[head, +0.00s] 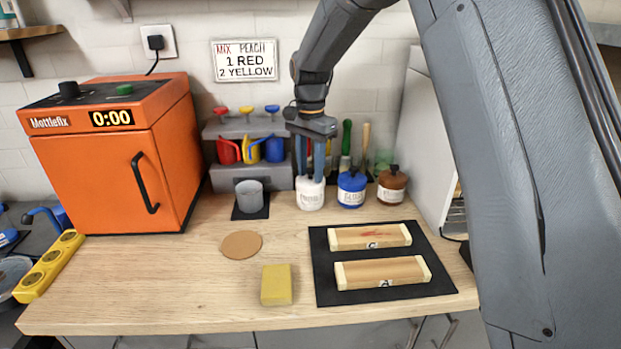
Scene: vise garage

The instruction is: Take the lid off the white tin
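The white tin (311,195) stands upright on the wooden worktop, left of a blue tin and a brown tin. My gripper (310,175) points straight down over it. Its two fingers are apart, with a visible gap between them, and their tips come down to the top of the white tin. The lid's top is largely hidden by the fingers, and I cannot make out any contact with it.
The blue tin (351,189) and brown tin (391,185) stand close on the right. A grey cup (249,194) is at left. A grey rack (225,175) with small cans is behind. A black mat (385,296) with two wooden blocks, a yellow sponge (276,285) and a round coaster (241,244) lie in front.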

